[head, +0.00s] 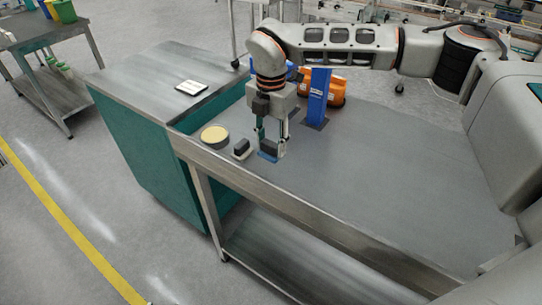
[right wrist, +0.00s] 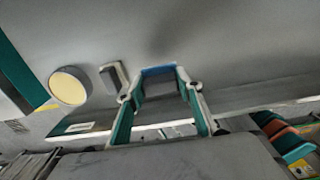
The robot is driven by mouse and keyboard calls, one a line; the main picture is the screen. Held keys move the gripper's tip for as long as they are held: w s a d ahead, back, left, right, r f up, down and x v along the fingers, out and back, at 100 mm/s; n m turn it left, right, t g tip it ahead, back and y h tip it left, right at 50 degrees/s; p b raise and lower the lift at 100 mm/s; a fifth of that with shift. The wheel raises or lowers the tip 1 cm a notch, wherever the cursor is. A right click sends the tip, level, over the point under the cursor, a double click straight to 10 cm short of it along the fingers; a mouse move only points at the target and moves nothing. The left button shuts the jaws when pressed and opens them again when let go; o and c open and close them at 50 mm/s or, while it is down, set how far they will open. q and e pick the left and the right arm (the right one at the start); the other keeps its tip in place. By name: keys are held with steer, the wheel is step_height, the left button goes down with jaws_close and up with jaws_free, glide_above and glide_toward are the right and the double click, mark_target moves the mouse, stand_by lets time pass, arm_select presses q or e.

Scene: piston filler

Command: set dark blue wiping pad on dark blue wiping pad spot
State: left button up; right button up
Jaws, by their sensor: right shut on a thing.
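My right gripper (head: 271,149) points down over the near edge of the grey table, its fingers on both sides of the dark blue wiping pad (head: 269,146). It is shut on the pad. A blue patch (head: 268,158), which looks like the pad's spot, shows on the table right below it. I cannot tell whether the pad touches it. In the right wrist view a blue strip (right wrist: 158,71) shows between the fingertips; I cannot tell whether it is pad or spot. My left gripper is not in view.
A dark block on a pale base (head: 241,148) stands just left of the gripper, with a round yellow-topped disc (head: 214,134) farther left. The table (head: 400,170) is clear to the right.

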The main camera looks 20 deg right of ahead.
mark_target(271, 156)
steer(key=shift+f, duration=2.55)
steer(key=shift+f, duration=0.1)
steer(key=o, duration=1.1)
steer(key=shift+c, duration=0.2)
step_height(271, 156, up, 12)
steer(key=shift+r, duration=0.15)
